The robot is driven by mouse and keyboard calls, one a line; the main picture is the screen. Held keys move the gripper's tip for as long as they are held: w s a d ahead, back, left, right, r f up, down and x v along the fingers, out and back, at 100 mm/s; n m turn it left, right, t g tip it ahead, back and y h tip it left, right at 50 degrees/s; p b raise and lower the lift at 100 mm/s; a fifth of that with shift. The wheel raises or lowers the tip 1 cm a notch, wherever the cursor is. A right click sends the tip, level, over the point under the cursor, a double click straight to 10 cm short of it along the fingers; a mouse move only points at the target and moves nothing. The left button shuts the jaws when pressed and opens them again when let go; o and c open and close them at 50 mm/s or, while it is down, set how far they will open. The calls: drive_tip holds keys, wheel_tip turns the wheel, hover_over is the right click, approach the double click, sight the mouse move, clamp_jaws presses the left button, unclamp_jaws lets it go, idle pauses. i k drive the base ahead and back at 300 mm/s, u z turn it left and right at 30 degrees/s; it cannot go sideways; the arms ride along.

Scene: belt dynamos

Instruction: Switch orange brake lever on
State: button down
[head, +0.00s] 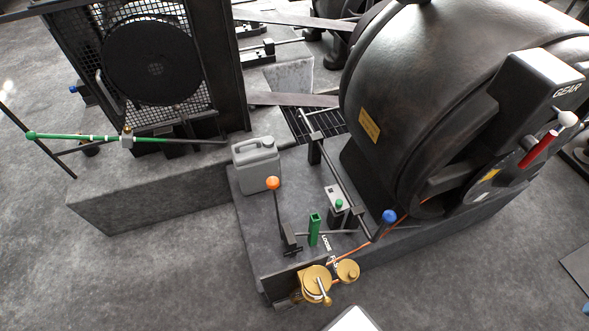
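The orange brake lever (273,183) is in the head view, near the front left of the low grey plinth. It has a round orange knob on a thin dark rod. The rod rises from a small dark base (291,246) and leans a little to the left at its top. Nothing touches the knob. My gripper is not in view; only a pale shape, cut off by the bottom edge, shows there, and I cannot tell what it is.
A grey jerrycan (256,165) stands just behind the lever. A large dark dynamo (440,90) fills the right. Floor at left front is clear.

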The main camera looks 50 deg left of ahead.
sight(272, 183)
drive_tip(key=u, duration=2.55)
drive_tip(key=i, duration=0.35)
drive_tip(key=z, duration=0.15)
